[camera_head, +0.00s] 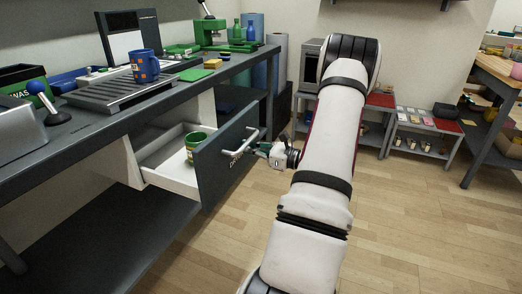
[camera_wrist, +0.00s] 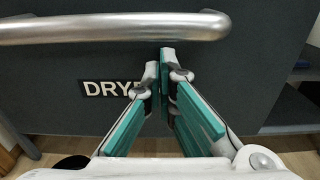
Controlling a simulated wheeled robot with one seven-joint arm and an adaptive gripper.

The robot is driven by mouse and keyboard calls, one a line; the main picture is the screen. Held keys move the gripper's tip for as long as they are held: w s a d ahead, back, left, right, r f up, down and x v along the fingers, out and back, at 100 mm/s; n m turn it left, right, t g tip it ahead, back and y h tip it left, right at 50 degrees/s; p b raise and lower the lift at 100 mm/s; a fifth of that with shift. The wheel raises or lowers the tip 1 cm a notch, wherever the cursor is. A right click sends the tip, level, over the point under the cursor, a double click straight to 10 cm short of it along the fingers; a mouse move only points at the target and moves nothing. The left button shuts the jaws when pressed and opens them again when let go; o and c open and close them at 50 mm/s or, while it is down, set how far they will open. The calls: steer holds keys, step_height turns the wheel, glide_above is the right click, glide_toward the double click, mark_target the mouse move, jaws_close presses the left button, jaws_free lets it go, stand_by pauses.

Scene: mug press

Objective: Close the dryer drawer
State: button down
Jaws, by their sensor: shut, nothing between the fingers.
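The dryer drawer (camera_head: 226,163) stands pulled out from under the workbench, with a dark grey front and a white inside. A green cup (camera_head: 195,143) with a yellowish label is inside it. The drawer front carries a silver bar handle (camera_head: 240,144). In the wrist view the front (camera_wrist: 50,65) fills most of the picture, with the handle (camera_wrist: 110,29) across the top and partly hidden "DRY..." lettering. My gripper (camera_head: 262,150) is at the outer face of the front, beside the handle. Its fingertips (camera_wrist: 168,58) are together and empty, below the handle; contact with the front cannot be told.
The workbench (camera_head: 75,137) above holds a blue mug (camera_head: 145,66), a grey drip tray (camera_head: 118,92) and a green press (camera_head: 211,30). A low shelf unit (camera_head: 425,140) stands by the far wall. The wooden floor (camera_head: 420,230) at right is clear.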

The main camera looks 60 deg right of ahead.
mark_target(198, 136)
steer(key=w, duration=0.7)
steer(key=w+a, duration=0.1)
steer(key=w, duration=1.5)
steer(key=shift+a, duration=0.4)
steer(key=shift+w, duration=0.55)
steer(key=shift+a+r, duration=0.1)
